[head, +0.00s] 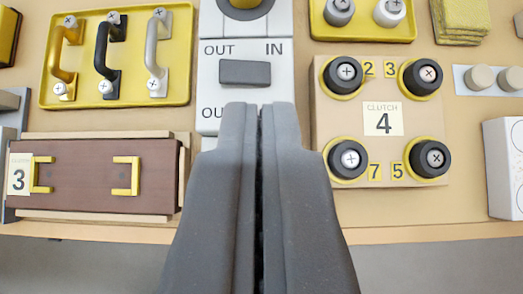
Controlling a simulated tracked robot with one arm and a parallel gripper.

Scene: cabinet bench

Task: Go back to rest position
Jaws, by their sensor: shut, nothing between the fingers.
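My gripper (260,106) is in the head view, reaching up from the bottom middle. Its two grey fingers are shut against each other with only a thin dark line between them, and they hold nothing. In the picture, the fingertips lie just below a dark grey block (245,72) on a white panel (284,88) marked OUT and IN. The fingers cover the lower part of this panel. I cannot tell how far the tips are from the panel.
A brown drawer front (85,176) with two yellow handles is at left, below a yellow tray (183,97) of handles. A beige board (384,152) with several black knobs, labelled CLUTCH 4, is at right. The bench's front edge (430,232) crosses below; grey floor shows beyond.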

